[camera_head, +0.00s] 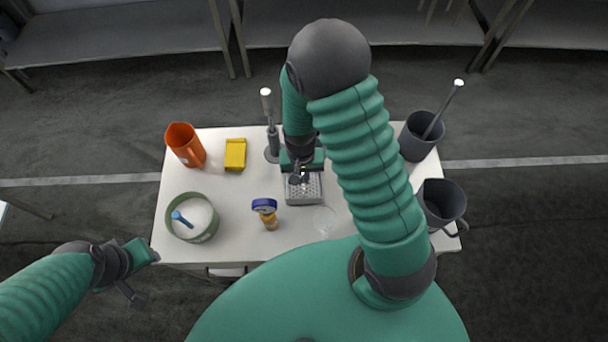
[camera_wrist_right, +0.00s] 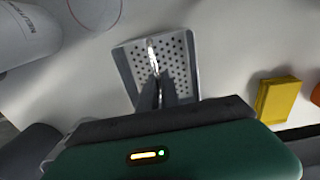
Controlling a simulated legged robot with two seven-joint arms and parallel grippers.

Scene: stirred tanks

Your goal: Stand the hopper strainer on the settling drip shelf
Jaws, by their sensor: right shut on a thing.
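The grey perforated tray (camera_head: 303,189), which looks like the settling drip shelf, lies at the middle of the table. It also shows in the right wrist view (camera_wrist_right: 184,50). My right gripper (camera_head: 300,172) is over the tray's far part, shut on a thin shiny metal piece (camera_wrist_right: 152,52) that I take for the hopper strainer. This piece stands up in front of the holed plate in the wrist view. Its lower end is hidden by the fingers, so I cannot tell whether it touches the tray. My left gripper (camera_head: 137,272) is open and empty, off the table's near left corner.
On the left are an orange jug (camera_head: 185,146), a yellow block (camera_head: 235,155) and a green tub (camera_head: 192,218). A blue-capped bottle (camera_head: 267,214) and clear dish (camera_head: 325,220) stand nearer. A slim stand (camera_head: 272,140) rises beside my right gripper. Dark vessels (camera_head: 415,140) (camera_head: 441,202) stand right.

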